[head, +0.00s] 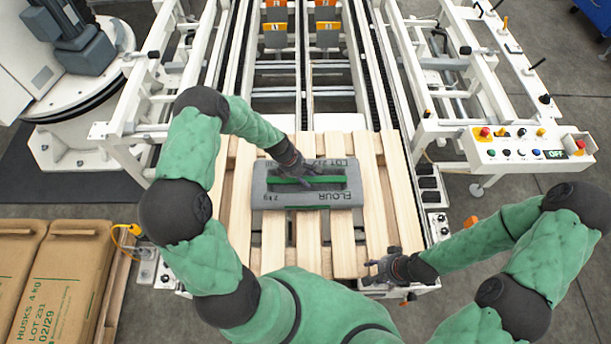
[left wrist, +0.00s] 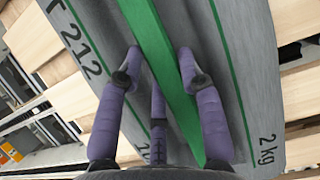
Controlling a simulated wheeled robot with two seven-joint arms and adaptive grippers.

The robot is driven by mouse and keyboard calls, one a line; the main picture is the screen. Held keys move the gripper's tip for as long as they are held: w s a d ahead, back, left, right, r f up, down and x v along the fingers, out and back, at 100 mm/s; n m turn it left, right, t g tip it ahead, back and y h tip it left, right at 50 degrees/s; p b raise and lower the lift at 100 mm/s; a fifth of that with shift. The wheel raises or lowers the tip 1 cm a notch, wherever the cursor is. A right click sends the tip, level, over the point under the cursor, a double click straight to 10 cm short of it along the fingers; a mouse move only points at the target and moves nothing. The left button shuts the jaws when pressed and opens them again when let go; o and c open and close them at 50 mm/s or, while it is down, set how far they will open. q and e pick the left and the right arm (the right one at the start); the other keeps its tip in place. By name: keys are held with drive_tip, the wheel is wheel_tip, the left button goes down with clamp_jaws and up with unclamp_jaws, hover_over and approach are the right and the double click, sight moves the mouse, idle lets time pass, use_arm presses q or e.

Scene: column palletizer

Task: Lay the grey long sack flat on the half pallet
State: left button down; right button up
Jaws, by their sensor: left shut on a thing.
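The grey long sack (head: 340,197) lies lengthwise across the wooden half pallet (head: 272,240), level and print-side up. Whether it rests on the slats or hangs just above them is hard to tell. It reads FLOUR and has green stripes and a green band along its middle. My left gripper (head: 305,173) is over the sack's middle and shut on it. In the left wrist view its fingers (left wrist: 160,70) straddle the green band of the sack (left wrist: 235,60). My right gripper (head: 380,272) is empty at the pallet's near right edge; its finger opening is unclear.
The pallet sits at the near end of a conveyor (head: 312,90) with white rails. A control panel (head: 520,148) with buttons stands on the right. Brown HUSKS sacks (head: 60,275) lie at the lower left. Bare slats show around the grey sack.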

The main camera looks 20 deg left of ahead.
use_arm(q)
drive_tip(key=shift+w+a, duration=0.1)
drive_tip(key=shift+w, duration=0.05)
drive_tip(key=c, duration=0.8)
unclamp_jaws()
drive_tip(key=shift+s, duration=0.2)
use_arm(e)
wheel_tip(320, 180, up, 2)
drive_tip(key=shift+r+p, duration=0.15)
drive_tip(key=shift+p, duration=0.95)
use_arm(q)
drive_tip(key=v, duration=1.2)
